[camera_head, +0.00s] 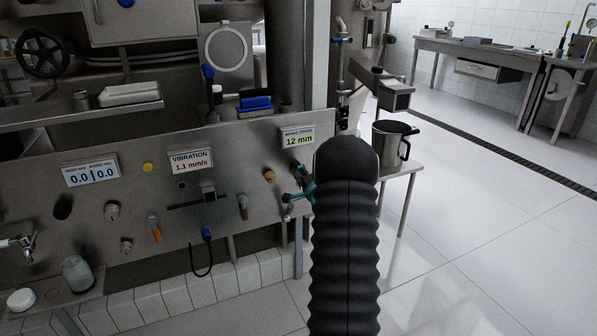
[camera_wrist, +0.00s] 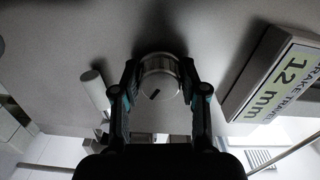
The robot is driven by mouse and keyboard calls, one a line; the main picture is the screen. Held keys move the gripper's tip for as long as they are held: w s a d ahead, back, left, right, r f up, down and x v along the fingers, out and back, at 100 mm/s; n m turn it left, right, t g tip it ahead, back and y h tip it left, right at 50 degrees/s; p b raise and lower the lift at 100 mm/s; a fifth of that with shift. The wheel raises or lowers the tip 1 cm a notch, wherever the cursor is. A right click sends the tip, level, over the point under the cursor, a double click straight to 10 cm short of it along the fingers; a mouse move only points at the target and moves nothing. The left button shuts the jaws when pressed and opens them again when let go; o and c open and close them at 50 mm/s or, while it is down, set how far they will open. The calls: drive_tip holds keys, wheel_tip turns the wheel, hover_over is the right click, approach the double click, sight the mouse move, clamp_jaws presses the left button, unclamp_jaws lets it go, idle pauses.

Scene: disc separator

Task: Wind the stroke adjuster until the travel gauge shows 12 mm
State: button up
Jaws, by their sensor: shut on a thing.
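The travel gauge (camera_head: 298,137) is a small plate on the steel panel in the head view and reads 12 mm. My gripper (camera_wrist: 159,72) is shut on this knob, one finger on each side. In the head view my gripper (camera_head: 303,183) is at the panel just below the gauge, partly hidden by my arm.
A vibration display (camera_head: 190,160) reads 1.1 mm/s, and another display (camera_head: 91,176) reads 0.0 | 0.0. A brass knob (camera_head: 269,175) sits left of my gripper. A metal jug (camera_head: 390,142) stands on a small table at right. The floor (camera_head: 470,230) at right is clear.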

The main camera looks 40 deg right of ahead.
drive_tip(key=shift+m, duration=0.6)
drive_tip(key=o, duration=1.1)
drive_tip(key=shift+o, duration=0.2)
drive_tip(key=v, duration=1.2)
